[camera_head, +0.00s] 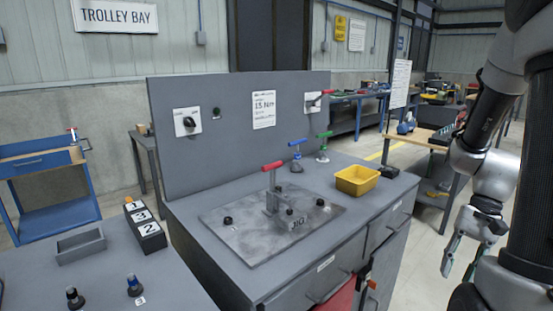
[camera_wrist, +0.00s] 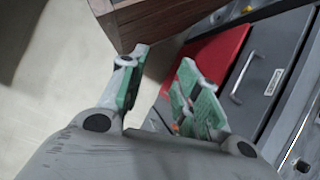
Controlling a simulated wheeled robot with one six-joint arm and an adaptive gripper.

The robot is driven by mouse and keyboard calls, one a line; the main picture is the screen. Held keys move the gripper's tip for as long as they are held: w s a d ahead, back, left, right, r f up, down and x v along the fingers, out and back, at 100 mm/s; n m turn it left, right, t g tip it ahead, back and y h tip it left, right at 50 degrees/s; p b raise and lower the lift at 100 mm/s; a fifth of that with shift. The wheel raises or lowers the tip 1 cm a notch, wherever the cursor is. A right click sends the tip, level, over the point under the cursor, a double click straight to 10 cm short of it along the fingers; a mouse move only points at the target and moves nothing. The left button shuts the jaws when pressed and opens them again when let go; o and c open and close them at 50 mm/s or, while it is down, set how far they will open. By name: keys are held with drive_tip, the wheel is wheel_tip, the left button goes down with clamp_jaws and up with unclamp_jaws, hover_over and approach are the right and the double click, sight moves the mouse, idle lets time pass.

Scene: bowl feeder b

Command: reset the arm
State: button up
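My gripper (camera_head: 461,258) hangs at the right side of the head view, to the right of the grey workbench and clear of it. Its fingers point down and nothing is between them. In the wrist view the two green-padded fingers (camera_wrist: 160,88) stand apart with an empty gap. My arm comes down from the upper right of the head view, bent at the elbow.
The grey workbench (camera_head: 185,212) carries a jig plate (camera_head: 245,235) with a red-handled clamp (camera_head: 272,168) and a yellow bin (camera_head: 357,180). A red panel (camera_wrist: 222,52) and drawer front show beside the fingers. A brown wooden edge (camera_wrist: 150,20) is close to one fingertip.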

drive_tip(key=s+a+r+n+t+h, duration=0.1)
drive_tip(key=a+r+n+t+h, duration=0.1)
drive_tip(key=r, duration=0.7)
drive_tip(key=s+a+r+n+t+h, duration=0.1)
drive_tip(key=a+r+n+t+h, duration=0.1)
drive_tip(key=a+r+n+t, duration=0.3)
wheel_tip(320, 180, up, 4)
drive_tip(key=shift+s+r+n+t+h, duration=0.15)
drive_tip(key=shift+s+n+t+h, duration=0.15)
drive_tip(key=shift+d, duration=0.1)
drive_tip(key=shift+c, duration=0.2)
